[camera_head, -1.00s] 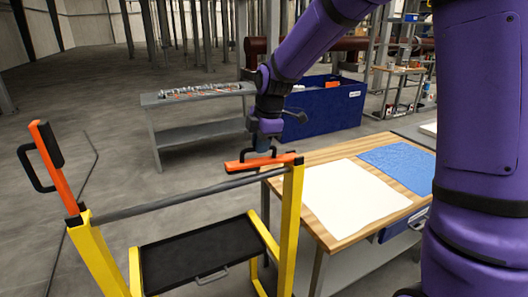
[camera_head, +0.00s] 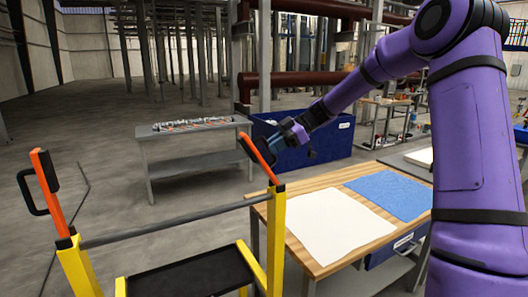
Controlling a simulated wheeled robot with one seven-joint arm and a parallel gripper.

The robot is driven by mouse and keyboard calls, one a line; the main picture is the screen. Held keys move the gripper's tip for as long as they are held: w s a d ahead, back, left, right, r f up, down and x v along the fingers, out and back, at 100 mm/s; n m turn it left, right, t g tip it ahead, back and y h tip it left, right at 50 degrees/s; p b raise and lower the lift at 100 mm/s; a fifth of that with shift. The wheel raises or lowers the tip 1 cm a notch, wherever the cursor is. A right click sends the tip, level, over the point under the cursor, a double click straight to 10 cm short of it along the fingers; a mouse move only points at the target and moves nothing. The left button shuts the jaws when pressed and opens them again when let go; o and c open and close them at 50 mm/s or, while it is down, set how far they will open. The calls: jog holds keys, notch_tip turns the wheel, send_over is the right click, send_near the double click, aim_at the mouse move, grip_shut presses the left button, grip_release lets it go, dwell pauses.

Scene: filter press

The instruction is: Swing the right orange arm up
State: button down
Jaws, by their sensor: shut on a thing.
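The right orange arm (camera_head: 261,162) rises from the top of the right yellow post (camera_head: 276,230) and leans up and to the left. A black part shows near its upper end. My gripper (camera_head: 275,143) is at the upper part of this arm, just behind and to its right, shut on it. The exact contact is small and partly hidden. The left orange arm (camera_head: 52,195) also stands up, leaning left, with a black loop handle (camera_head: 28,192) on its left side.
A grey bar (camera_head: 170,222) joins the two yellow posts, with a black tray (camera_head: 190,275) below. A wooden table (camera_head: 375,238) with white and blue sheets stands at right. A grey bench (camera_head: 195,162) and blue bin (camera_head: 335,143) stand behind. Floor behind the left post is open.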

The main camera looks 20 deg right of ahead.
jog(key=d+f+m+y, duration=0.1)
jog(key=d+y, duration=0.5)
jog(key=d, duration=0.1)
jog(key=shift+w+d+f, duration=0.25)
jog(key=shift+w+d, duration=0.05)
jog(key=shift+w, duration=0.15)
jog(key=c, duration=1.1)
grip_release()
jog(key=shift+d+f, duration=0.1)
jog(key=shift+d, duration=0.05)
jog(key=d, duration=0.7)
jog(key=s+d, duration=0.1)
jog(key=d, duration=0.2)
jog(key=shift+d, duration=0.35)
